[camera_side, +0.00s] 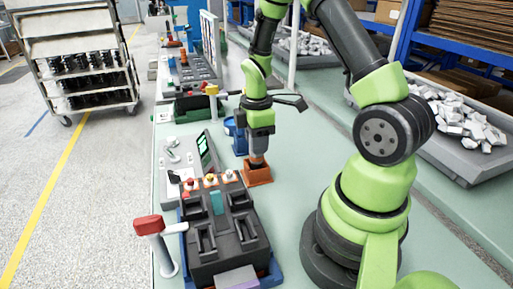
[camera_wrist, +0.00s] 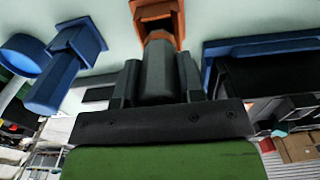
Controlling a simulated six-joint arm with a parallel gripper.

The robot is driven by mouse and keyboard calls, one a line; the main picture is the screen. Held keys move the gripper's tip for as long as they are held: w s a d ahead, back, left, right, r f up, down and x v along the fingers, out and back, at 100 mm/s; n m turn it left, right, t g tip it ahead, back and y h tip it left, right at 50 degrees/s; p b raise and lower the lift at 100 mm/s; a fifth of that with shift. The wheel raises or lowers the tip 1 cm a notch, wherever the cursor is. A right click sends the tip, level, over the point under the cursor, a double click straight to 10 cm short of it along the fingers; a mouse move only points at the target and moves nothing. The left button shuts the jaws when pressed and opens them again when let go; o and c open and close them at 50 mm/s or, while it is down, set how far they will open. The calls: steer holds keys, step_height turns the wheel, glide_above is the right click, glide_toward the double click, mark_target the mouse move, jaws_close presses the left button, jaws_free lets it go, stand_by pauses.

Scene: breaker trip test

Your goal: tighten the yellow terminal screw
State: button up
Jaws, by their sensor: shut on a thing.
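My gripper (camera_side: 258,140) points down over a small orange holder (camera_side: 257,174) on the bench. In the wrist view the two fingers (camera_wrist: 158,85) are closed around a thick dark cylindrical handle (camera_wrist: 158,72), which looks like a driver. Its lower end reaches into or just over the orange holder (camera_wrist: 157,10); I cannot tell how deep. A black breaker fixture (camera_side: 222,232) stands nearer the side camera. Several small coloured knobs (camera_side: 210,180) sit along its far edge, the middle one yellowish. I cannot tell whether this is the yellow terminal screw.
A red-topped post (camera_side: 148,226) stands left of the fixture. A grey tray of pale parts (camera_side: 462,150) is at right. Bench right of the fixture is clear.

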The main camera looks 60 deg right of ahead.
step_height(320, 180, up, 10)
steer(key=shift+w+a+f, duration=0.15)
steer(key=shift+f, duration=0.1)
steer(key=w+a+r+n, duration=0.1)
steer(key=a+r+n, duration=0.5)
steer(key=a, duration=0.9)
step_height(320, 180, up, 3)
steer(key=shift+w+a+r, duration=0.2)
steer(key=shift+w, duration=0.15)
steer(key=shift+f, duration=0.1)
step_height(320, 180, down, 6)
steer(key=shift+f, duration=0.25)
steer(key=shift+f, duration=0.75)
stand_by(1.8)
steer(key=shift+r, duration=0.1)
stand_by(0.9)
steer(key=shift+r, duration=2.9)
